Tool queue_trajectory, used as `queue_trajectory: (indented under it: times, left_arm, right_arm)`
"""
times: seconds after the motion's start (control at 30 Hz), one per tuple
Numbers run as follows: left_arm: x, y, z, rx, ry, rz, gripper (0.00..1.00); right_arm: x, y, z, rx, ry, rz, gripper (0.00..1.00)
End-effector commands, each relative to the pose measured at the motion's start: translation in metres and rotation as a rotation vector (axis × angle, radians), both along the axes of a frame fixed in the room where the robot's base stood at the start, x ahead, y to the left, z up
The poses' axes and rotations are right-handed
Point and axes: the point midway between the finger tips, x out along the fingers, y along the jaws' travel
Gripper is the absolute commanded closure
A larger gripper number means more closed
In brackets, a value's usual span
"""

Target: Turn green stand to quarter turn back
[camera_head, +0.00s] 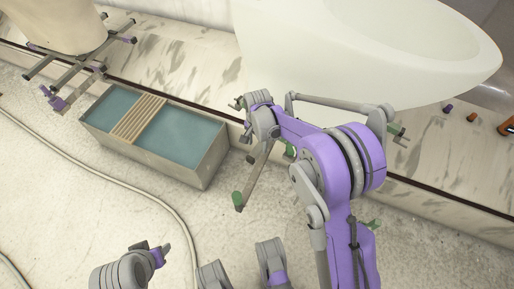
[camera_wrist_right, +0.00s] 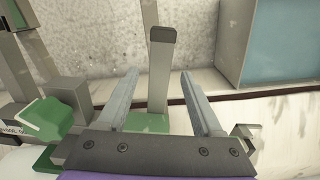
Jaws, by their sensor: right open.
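The green stand, grey bars with green ends, sits under a large white vessel (camera_head: 350,50). One green-ended bar (camera_head: 238,200) reaches down toward the floor, and another green end (camera_head: 397,129) shows right of my arm. My right gripper (camera_head: 250,104) is at the vessel's lower left edge, its fingers partly hidden by my wrist. In the wrist view, the right gripper (camera_wrist_right: 160,74) is open. A grey bar (camera_wrist_right: 158,75) with a dark cap shows between the fingers, above a green block (camera_wrist_right: 148,123); contact is unclear. A grey gripper-like part (camera_head: 152,254), probably my left gripper, shows low left.
A trough (camera_head: 205,176) of blue-green liquid with a slatted wooden rack (camera_head: 138,118) stands left of the stand. A second stand with purple ends (camera_head: 58,103) is at upper left. A hose (camera_head: 110,170) crosses the floor. Small purple and orange pieces (camera_head: 472,117) lie at right.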

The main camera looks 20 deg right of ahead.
Motion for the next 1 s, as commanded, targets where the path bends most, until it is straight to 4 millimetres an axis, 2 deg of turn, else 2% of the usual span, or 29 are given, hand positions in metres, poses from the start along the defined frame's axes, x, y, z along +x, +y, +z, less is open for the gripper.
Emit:
queue_trajectory:
  times: [0.03,0.2,0.53,0.9,1.0]
  left_arm:
    - [0.001,0.000,-0.003,0.000,0.001,0.000,0.50]
    - [0.001,0.000,-0.007,0.000,0.001,0.000,0.50]
    - [0.001,0.000,-0.007,0.000,0.001,0.000,0.50]
    - [0.001,0.000,-0.007,0.000,0.001,0.000,0.50]
    - [0.001,0.000,-0.007,0.000,0.001,0.000,0.50]
  right_arm:
    - [0.000,0.000,-0.009,0.000,0.000,0.000,0.32]
    - [0.000,0.000,-0.023,0.000,0.000,0.000,0.32]
    - [0.000,0.000,-0.025,0.000,0.000,0.000,0.32]
    - [0.000,0.000,-0.025,0.000,0.000,0.000,0.99]
    - [0.000,0.000,-0.025,0.000,0.000,0.000,1.00]
